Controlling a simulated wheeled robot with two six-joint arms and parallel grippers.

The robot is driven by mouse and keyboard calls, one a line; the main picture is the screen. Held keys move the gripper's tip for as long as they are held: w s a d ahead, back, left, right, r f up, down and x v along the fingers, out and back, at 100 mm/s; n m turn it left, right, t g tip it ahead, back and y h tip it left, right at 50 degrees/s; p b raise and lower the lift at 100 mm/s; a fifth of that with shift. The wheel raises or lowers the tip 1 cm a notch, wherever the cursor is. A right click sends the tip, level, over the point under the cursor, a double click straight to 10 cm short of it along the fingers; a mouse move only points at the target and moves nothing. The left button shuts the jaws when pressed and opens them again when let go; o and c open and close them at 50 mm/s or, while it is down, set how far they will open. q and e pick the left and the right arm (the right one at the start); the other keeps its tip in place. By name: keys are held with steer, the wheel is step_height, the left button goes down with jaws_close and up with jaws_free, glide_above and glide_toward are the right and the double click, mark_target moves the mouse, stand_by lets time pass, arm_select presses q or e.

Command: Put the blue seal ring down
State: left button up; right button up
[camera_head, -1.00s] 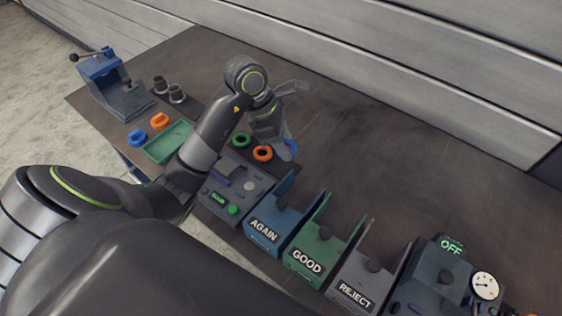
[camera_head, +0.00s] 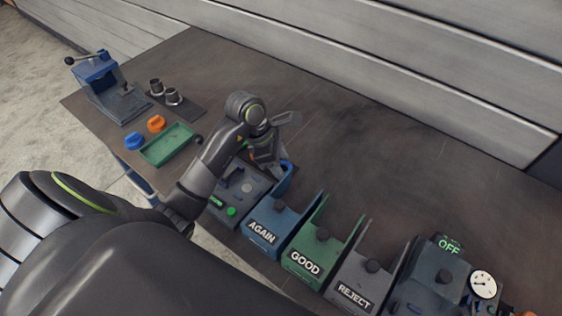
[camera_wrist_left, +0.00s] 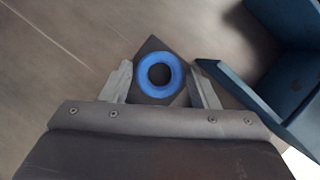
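The blue seal ring (camera_wrist_left: 160,75) sits between the fingertips of my left gripper (camera_wrist_left: 161,84) in the left wrist view, its round hole facing the camera. The fingers flank it closely and appear shut on it. A dark square patch shows behind the ring; I cannot tell how far below it lies. In the head view my left gripper (camera_head: 275,164) is over the table, just behind the AGAIN bin (camera_head: 268,238). A bit of blue shows at its tip, partly hidden. My right gripper is not in view.
The GOOD bin (camera_head: 306,262) and REJECT bin (camera_head: 356,290) stand to the right. A green tray (camera_head: 168,146), an orange part (camera_head: 155,124) and a blue part (camera_head: 135,141) lie at left. Table behind the bins is clear. The AGAIN bin's wall (camera_wrist_left: 250,105) is close beside the gripper.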

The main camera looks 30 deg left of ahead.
arm_select(q)
steer(key=shift+r, duration=0.15)
steer(key=b+v, duration=0.1)
steer(key=v, duration=1.1)
steer(key=shift+d, duration=0.1)
stand_by(0.4)
